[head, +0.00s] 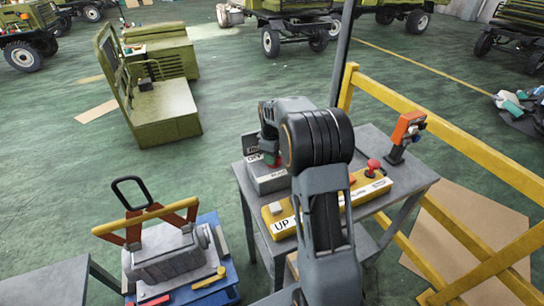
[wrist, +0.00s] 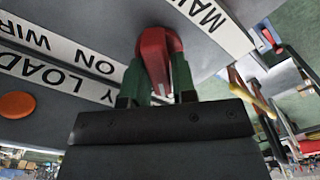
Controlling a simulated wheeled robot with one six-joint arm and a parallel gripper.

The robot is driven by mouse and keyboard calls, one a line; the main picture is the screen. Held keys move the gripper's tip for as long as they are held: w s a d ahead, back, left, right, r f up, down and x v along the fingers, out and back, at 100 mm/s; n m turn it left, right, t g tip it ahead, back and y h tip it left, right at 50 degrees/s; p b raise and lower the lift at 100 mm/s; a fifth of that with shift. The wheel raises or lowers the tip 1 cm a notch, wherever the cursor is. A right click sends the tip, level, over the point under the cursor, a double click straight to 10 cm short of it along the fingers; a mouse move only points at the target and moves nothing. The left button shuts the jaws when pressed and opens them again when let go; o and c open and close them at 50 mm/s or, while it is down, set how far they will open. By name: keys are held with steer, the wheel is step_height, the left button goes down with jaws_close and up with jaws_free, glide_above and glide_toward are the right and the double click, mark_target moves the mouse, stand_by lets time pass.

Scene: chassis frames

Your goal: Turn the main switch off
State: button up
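The main switch is a red handle (wrist: 158,50) on a grey panel with white labels (wrist: 205,22), one of which begins "MAI". In the head view its grey box (head: 270,182) stands at the left side of the workbench. My gripper (wrist: 158,75) has a green finger on each side of the red handle, and both fingers appear to touch it. In the head view my gripper (head: 271,158) is at the box's top, where my arm hides most of the handle.
A yellow control box (head: 282,224) marked "UP", with a red mushroom button (head: 373,166), lies on the bench (head: 408,184). An orange device (head: 406,128) stands at its right corner. A yellow rail (head: 450,130) runs behind. A blue cart (head: 222,284) with a grey block stands left.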

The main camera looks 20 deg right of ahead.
steer(key=o, duration=0.3)
steer(key=shift+o, duration=0.2)
step_height(320, 180, up, 14)
steer(key=shift+b, duration=0.35)
steer(key=shift+f, duration=0.15)
stand_by(0.4)
steer(key=s+a+f+m+t, duration=0.2)
steer(key=s+a+m, duration=0.2)
steer(key=s, duration=0.8)
steer(key=s+a+f+m+t, duration=0.2)
steer(key=s+a+m, duration=0.3)
steer(key=s, duration=0.7)
steer(key=shift+a+f, duration=0.5)
steer(key=shift+a, duration=0.25)
